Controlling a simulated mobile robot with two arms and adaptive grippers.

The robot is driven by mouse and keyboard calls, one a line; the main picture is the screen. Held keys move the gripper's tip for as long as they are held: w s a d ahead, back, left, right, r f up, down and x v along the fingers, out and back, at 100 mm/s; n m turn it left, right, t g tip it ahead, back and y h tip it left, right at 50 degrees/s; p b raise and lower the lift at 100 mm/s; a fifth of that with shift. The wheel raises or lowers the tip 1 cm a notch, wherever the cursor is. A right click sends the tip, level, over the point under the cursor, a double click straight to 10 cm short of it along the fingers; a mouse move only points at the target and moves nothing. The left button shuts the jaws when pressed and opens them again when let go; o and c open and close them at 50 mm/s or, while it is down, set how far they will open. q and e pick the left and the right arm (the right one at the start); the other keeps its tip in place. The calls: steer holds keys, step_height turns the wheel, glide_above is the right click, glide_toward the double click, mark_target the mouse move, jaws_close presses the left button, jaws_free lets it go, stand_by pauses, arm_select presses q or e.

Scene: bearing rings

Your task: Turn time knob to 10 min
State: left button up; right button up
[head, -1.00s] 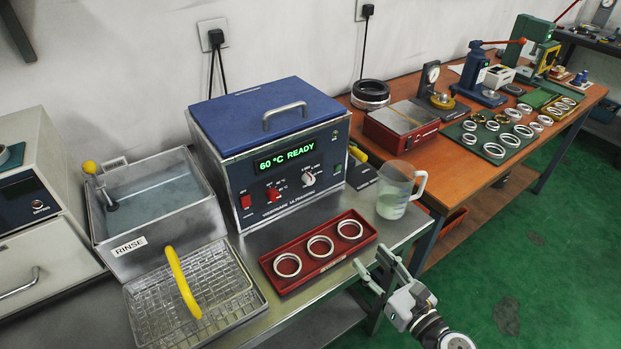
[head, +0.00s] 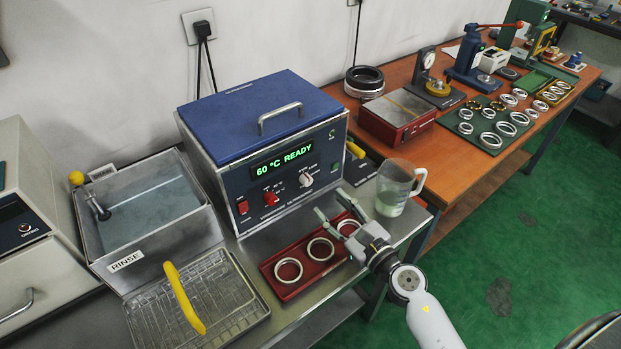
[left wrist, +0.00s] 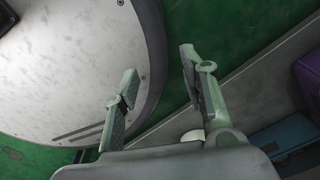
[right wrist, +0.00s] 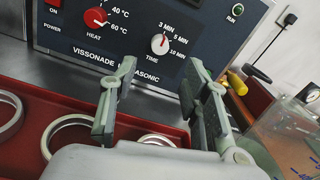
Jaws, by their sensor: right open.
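The time knob (head: 306,180) is a pale round knob on the front panel of the ultrasonic cleaner (head: 262,168). In the right wrist view the time knob (right wrist: 159,43) sits beside the 3, 5 and 10 min marks. Its pointer seems to face up, near 3 min. My right gripper (head: 331,203) is open and empty, in front of and below the knob, above the red tray. In the right wrist view the knob appears between and beyond its fingertips (right wrist: 162,75), apart from them. My left gripper (left wrist: 158,75) is open and empty, away from the panel.
The red tray (head: 283,293) with three rings lies below my right gripper. A measuring jug (head: 395,188) stands close on the right. The red heat knob (head: 269,198) is left of the time knob. A wire basket (head: 238,318) and rinse tank (head: 150,268) are at left.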

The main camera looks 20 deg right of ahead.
mark_target(309, 183)
steer(key=p+x, duration=0.1)
steer(key=x, duration=0.6)
steer(key=shift+w+a, duration=0.1)
steer(key=shift+w, duration=0.25)
steer(key=shift+w+a, duration=0.2)
steer(key=shift+w, duration=0.3)
arm_select(q)
steer(key=shift+w+d+r, duration=0.2)
steer(key=shift+w+r, duration=0.55)
steer(key=shift+w, duration=0.05)
arm_select(e)
steer(key=shift+c, duration=0.4)
jaws_close()
